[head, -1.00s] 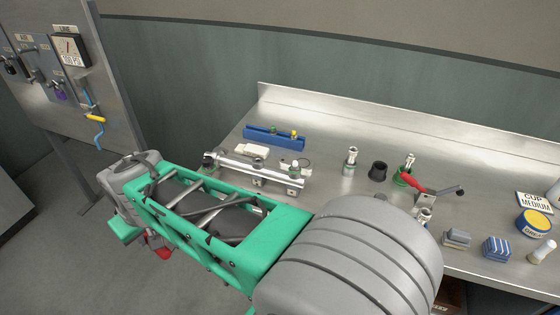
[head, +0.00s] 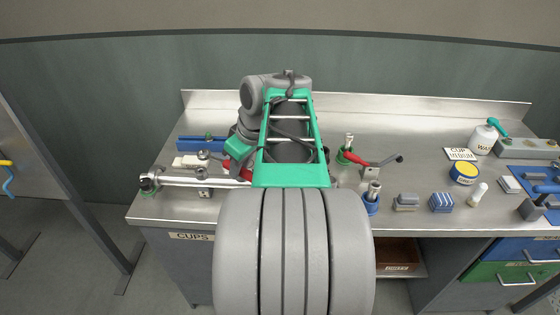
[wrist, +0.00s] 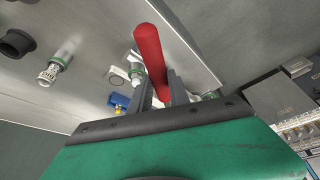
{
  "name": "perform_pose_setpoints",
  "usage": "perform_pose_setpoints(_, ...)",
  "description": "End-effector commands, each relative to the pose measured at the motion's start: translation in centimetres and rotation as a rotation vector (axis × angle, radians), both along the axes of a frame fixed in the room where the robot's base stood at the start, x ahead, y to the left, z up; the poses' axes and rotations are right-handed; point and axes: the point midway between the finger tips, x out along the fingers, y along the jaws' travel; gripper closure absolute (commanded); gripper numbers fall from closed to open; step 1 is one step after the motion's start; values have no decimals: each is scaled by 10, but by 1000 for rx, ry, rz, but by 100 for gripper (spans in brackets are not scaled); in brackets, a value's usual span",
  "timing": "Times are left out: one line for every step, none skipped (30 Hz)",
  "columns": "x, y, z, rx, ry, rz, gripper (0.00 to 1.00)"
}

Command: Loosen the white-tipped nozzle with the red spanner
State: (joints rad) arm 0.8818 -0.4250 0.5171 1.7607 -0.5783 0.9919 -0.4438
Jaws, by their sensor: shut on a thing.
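My gripper (wrist: 162,92) is shut on the red spanner (wrist: 149,48), whose thick red end rises between the fingers in the wrist view. In the head view, red parts of the spanner (head: 234,172) show beside my green gripper housing, above the right part of a metal bar (head: 180,181) on the bench. A nozzle with a green ring (wrist: 137,70) shows just left of the spanner in the wrist view. I cannot tell which is white-tipped, or whether the spanner touches one; my arm hides part of the bar.
A blue rack (head: 196,143) lies behind the bar. A red-handled lever (head: 355,158) and a nozzle in a blue holder (head: 372,198) stand right of my arm. A low backsplash (head: 420,110) closes the rear.

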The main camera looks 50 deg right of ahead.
Motion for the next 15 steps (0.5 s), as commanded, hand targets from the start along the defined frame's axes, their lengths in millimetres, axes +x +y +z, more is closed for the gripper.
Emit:
perform_pose_setpoints(-17,-25,1,0,-1,-8,100)
perform_pose_setpoints(-26,-36,3,1,-1,1,100)
perform_pose_setpoints(-37,-48,5,0,-2,9,100)
perform_pose_setpoints(-45,-55,7,1,-1,15,100)
perform_pose_setpoints(-51,-61,8,-1,-2,21,100)
perform_pose_setpoints(-58,-67,9,0,-3,28,100)
perform_pose_setpoints(-62,-70,10,0,-3,31,100)
perform_pose_setpoints(-65,-72,11,0,-3,34,100)
perform_pose_setpoints(-67,-73,12,0,-3,39,100)
perform_pose_setpoints(-68,-74,12,0,-3,40,100)
perform_pose_setpoints(-68,-74,12,0,-3,41,100)
perform_pose_setpoints(-68,-74,12,0,-3,42,100)
perform_pose_setpoints(-68,-73,12,0,-3,41,100)
perform_pose_setpoints(-68,-73,12,0,-3,41,100)
perform_pose_setpoints(-68,-73,12,0,-3,41,100)
